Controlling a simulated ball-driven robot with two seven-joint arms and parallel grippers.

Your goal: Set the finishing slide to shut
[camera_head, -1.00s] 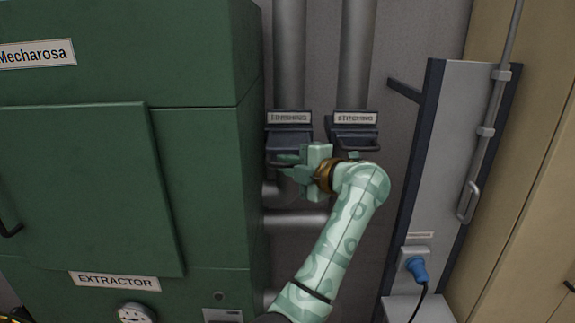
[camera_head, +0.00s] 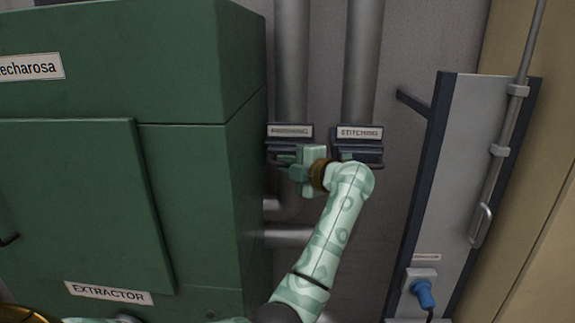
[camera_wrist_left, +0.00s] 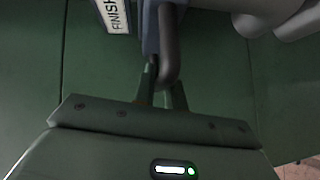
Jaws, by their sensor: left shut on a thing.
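The finishing slide (camera_head: 290,144) is a dark box under a white label on the left of two grey vertical pipes. It also shows in the left wrist view (camera_wrist_left: 150,28), with part of its label. My left gripper (camera_head: 284,161) is at the slide's front, just below the label. In the left wrist view my left gripper (camera_wrist_left: 161,88) is shut on the slide's dark bar handle (camera_wrist_left: 168,50), which stands between its fingers. The gripper hides much of the slide in the head view, so how far the slide is in cannot be told. My right gripper is not in view.
The stitching slide (camera_head: 358,149), with its own handle, sits close to the right, beside my left wrist. The green extractor cabinet (camera_head: 190,80) stands close on the left. A grey wall panel (camera_head: 462,160) with a blue plug (camera_head: 423,293) is on the right.

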